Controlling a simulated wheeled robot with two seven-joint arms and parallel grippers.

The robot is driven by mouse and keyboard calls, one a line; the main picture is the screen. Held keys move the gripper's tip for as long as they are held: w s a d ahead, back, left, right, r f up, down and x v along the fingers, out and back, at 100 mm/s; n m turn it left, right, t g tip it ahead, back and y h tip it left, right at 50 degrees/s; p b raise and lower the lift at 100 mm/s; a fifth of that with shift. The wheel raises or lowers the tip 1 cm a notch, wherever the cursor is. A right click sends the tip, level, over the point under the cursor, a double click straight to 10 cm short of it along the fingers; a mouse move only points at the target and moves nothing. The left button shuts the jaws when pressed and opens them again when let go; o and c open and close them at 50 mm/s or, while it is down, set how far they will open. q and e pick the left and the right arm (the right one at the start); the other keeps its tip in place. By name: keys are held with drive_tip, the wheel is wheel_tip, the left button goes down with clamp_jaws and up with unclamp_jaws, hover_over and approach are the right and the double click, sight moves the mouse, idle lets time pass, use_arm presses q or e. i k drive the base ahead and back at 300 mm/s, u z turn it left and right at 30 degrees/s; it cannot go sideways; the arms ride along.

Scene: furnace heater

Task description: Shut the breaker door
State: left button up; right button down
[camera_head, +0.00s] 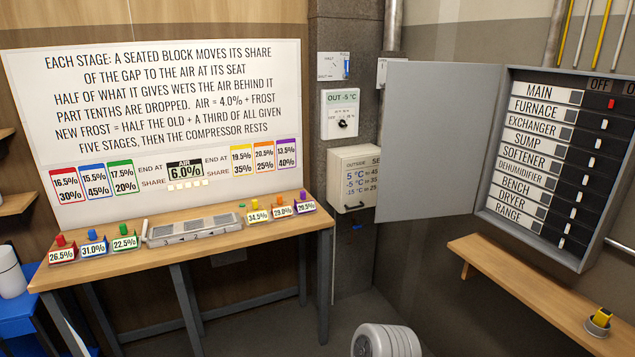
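The breaker door (438,140) is a flat grey panel. It stands wide open, swung out to the left of the grey breaker box (590,255). Its hinge side is along the box's left edge. Inside the box, a column of labelled breakers (535,123) is exposed, with MAIN at the top and RANGE at the bottom. The switch by MAIN shows red; the ones below show white. Neither of my grippers can be made out in the head view.
A wooden shelf (535,298) below the box holds a small cup with a yellow block (602,317). A wooden bench (190,240) at left carries coloured blocks and a grey rack. A beige control box (353,180) is beside the door. A white rounded object (385,340) stands at bottom centre.

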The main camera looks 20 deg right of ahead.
sight(438, 116)
drive_tip(key=u, duration=0.3)
drive_tip(key=i, duration=1)
drive_tip(key=z, duration=0.85)
drive_tip(key=i, duration=1)
drive_tip(key=z, duration=1.1)
